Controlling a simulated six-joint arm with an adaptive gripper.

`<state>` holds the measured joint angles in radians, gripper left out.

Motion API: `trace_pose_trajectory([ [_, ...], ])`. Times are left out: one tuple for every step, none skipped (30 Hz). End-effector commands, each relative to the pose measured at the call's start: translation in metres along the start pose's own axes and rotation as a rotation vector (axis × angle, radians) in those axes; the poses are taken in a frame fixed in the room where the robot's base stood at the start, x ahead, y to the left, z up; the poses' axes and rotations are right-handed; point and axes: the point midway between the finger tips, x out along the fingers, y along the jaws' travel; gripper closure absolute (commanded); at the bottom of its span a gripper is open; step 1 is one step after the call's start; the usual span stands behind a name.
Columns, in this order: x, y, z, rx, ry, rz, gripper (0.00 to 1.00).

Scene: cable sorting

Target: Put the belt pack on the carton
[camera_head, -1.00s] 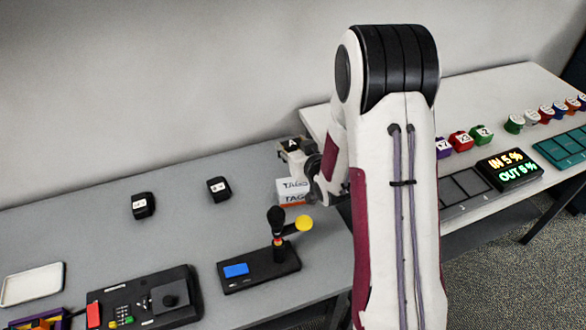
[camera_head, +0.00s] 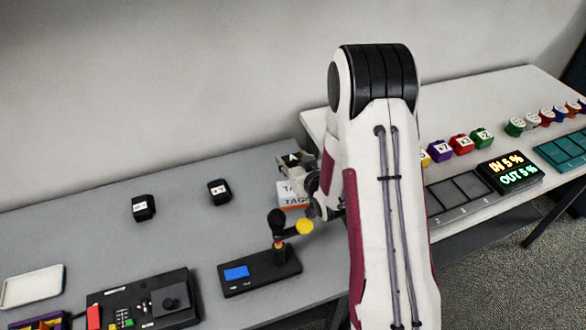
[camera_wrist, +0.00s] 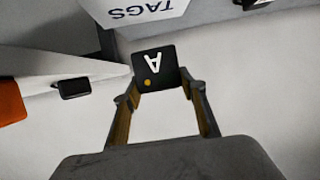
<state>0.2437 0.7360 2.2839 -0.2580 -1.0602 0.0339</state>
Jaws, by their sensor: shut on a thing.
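The belt pack is a small black box marked "A" (camera_head: 291,159), seen at the back of the grey desk in the head view. My gripper (camera_wrist: 160,88) is shut on the belt pack (camera_wrist: 152,74), which sits between its fingertips in the wrist view. The carton (camera_head: 291,197) is a white box with orange and "TAGS" lettering, just below the pack in the head view. It also shows past the pack at the top of the wrist view (camera_wrist: 140,12). My arm hides part of the carton, and I cannot tell whether the pack touches it.
Two other black packs (camera_head: 143,207) (camera_head: 219,192) stand on the desk to the left. A joystick unit with a yellow ball (camera_head: 304,227) stands in front of the carton. A black control panel (camera_head: 140,305) and a pale tray (camera_head: 33,286) lie front left.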

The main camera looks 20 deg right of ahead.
Motion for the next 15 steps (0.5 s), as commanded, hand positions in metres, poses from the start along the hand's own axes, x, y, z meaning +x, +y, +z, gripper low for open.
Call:
trace_pose_trajectory([
  [0.001,0.0,0.003,0.0,0.0,0.0,0.84],
  [0.002,0.0,0.006,0.0,-0.001,0.0,0.84],
  [0.004,0.0,0.009,0.0,-0.001,0.0,0.84],
  [0.004,0.0,0.011,0.0,-0.001,0.0,0.84],
  [0.005,0.0,0.014,0.0,-0.001,0.0,0.84],
  [0.007,0.0,0.017,0.0,-0.002,0.0,0.84],
  [0.008,0.0,0.02,0.0,-0.001,0.0,0.84],
  [0.009,0.0,0.022,0.0,0.0,0.0,0.84],
  [0.011,0.0,0.025,0.0,0.0,0.0,0.84],
  [0.011,0.0,0.027,0.0,-0.001,0.0,0.84],
  [0.012,0.0,0.029,0.0,-0.001,0.0,0.84],
  [0.013,0.0,0.031,0.0,0.0,0.0,0.84],
  [0.013,0.0,0.032,0.0,0.001,0.0,0.84],
  [0.014,0.0,0.032,0.0,0.001,0.0,0.84],
  [0.014,0.0,0.033,0.0,0.001,0.0,0.84],
])
